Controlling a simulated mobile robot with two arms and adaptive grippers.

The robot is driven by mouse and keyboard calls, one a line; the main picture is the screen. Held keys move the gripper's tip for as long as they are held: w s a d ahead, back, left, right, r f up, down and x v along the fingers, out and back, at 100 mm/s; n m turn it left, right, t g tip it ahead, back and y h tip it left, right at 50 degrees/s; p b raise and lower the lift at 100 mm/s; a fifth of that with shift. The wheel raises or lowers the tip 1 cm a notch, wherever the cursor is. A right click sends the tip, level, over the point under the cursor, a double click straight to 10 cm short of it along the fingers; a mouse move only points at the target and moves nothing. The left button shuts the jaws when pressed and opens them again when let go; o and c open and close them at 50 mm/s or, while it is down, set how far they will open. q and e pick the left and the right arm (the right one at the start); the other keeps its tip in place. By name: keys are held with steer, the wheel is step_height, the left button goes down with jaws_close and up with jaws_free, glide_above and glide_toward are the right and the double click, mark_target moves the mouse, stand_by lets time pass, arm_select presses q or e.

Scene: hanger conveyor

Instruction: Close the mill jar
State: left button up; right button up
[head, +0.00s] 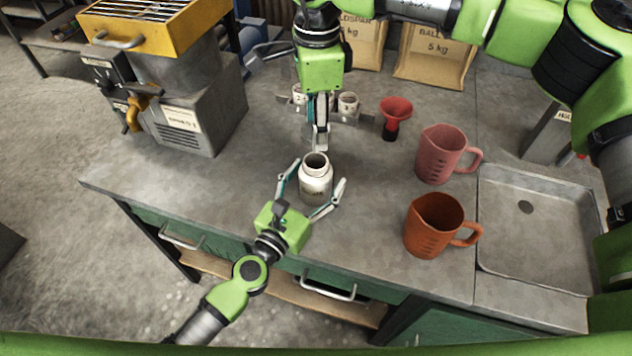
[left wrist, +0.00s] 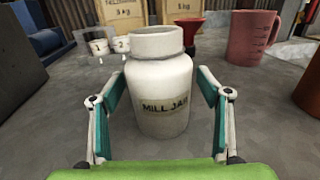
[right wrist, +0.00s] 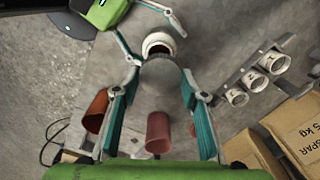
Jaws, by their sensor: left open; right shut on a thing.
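The white mill jar (head: 315,181) stands upright on the bench, its mouth open. Its label shows in the left wrist view (left wrist: 165,106). My left gripper (head: 314,191) is open, with one finger on each side of the jar; in the left wrist view gaps show between the fingers and the jar. My right gripper (head: 320,138) points down just behind and above the jar. It is shut on a round grey lid (right wrist: 162,76), which shows between its fingers in the right wrist view. The jar's mouth (right wrist: 158,43) shows just beyond the lid, partly hidden by it.
A red funnel (head: 394,118), a pink jug (head: 437,153) and an orange jug (head: 431,226) stand to the right, before a sink (head: 525,215). Small numbered cups (head: 348,102) and paper bags (head: 435,55) are behind. A yellow-topped machine (head: 190,110) stands left. Bench left of the jar is clear.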

arm_select(q)
steer(key=shift+w+d, duration=0.1)
steer(key=shift+w, duration=0.1)
steer(key=c, duration=1.7)
arm_select(e)
glide_above(316, 161)
steer(key=shift+d+f, duration=0.1)
steer(key=shift+f, duration=2.35)
steer(key=shift+f, duration=0.1)
steer(key=shift+f, duration=0.8)
steer(key=shift+f, duration=0.55)
